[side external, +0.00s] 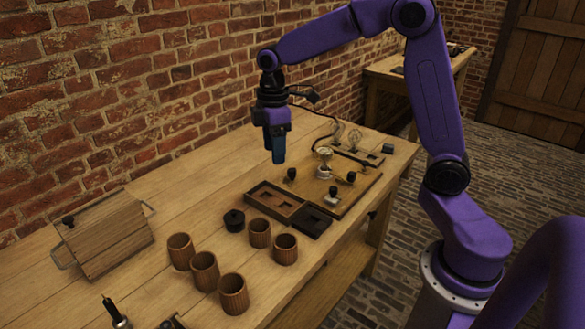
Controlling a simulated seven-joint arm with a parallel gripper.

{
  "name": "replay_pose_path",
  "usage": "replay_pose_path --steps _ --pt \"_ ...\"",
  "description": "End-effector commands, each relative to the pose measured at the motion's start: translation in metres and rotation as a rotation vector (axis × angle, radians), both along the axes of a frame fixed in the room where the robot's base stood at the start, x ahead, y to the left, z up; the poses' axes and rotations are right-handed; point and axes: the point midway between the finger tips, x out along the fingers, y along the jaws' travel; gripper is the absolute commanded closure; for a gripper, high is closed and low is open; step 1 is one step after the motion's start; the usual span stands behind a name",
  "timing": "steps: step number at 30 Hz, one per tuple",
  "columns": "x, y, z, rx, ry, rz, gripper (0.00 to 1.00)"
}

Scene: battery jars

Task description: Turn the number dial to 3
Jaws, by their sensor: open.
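My gripper (278,160) hangs from my purple arm, pointing down, with blue fingers above the back part of the table. It is open, with nothing seen between the fingers. A wooden board (368,185) lies below it to the right, carrying several small black knobs, one at the left (291,174), one at the right (351,177) and one near the front (333,191). I cannot tell which part is the number dial, and no numbers are readable. My gripper is apart from the board and the knobs.
Several wooden jars (205,271) stand at the front, with a dark lidded pot (234,220) behind them. A wooden tray (275,201) and a dark block (311,222) lie beside the board. A wooden box (105,238) stands left. Glass bulbs (355,136) stand behind.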

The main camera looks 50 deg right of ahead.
Motion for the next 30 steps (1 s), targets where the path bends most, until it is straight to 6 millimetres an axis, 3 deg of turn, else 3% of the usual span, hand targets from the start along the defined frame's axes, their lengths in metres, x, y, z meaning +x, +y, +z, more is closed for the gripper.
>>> replay_pose_path --steps 1,6,12,15,18,23,30 --pt "0.02 -0.018 -0.004 -0.001 0.003 -0.015 0.43" --pt "0.071 -0.084 -0.016 -0.003 0.007 -0.032 0.43" --pt "0.103 -0.162 -0.033 -0.003 0.01 -0.044 0.43" --pt "0.109 -0.189 -0.038 -0.004 0.011 -0.047 0.43" --pt "0.111 -0.203 -0.041 -0.004 0.011 -0.047 0.43" --pt "0.112 -0.209 -0.049 -0.002 0.013 -0.045 0.43" --pt "0.111 -0.208 -0.086 -0.002 0.016 -0.046 0.43"
